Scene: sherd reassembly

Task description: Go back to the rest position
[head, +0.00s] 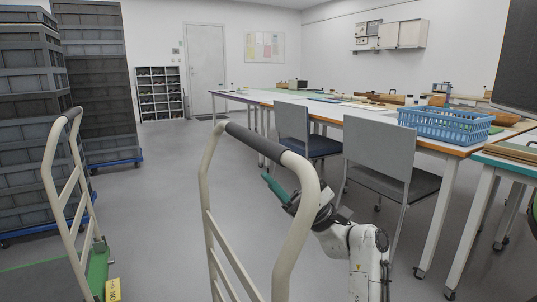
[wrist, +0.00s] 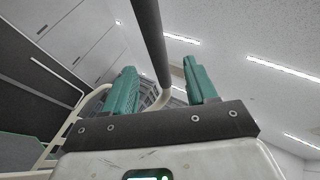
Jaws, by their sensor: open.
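My gripper (head: 267,180) is in the head view at the lower middle, on my white and black arm. Its green fingers point up and left, just beyond the handle of a cream cart (head: 207,190). In the wrist view my gripper (wrist: 160,68) has its two green fingers spread apart, with nothing held between them. The dark grip of a handle (wrist: 150,40) runs through the gap between the fingers in that picture. I cannot tell how far it is from them. The wrist camera faces up toward the ceiling.
A second cream cart (head: 50,180) stands at left, before stacked grey crates (head: 95,70). Two grey chairs (head: 375,160) stand at a long table (head: 345,108) on the right, which bears a blue basket (head: 445,125). Grey floor (head: 165,190) is open between the crates and table.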

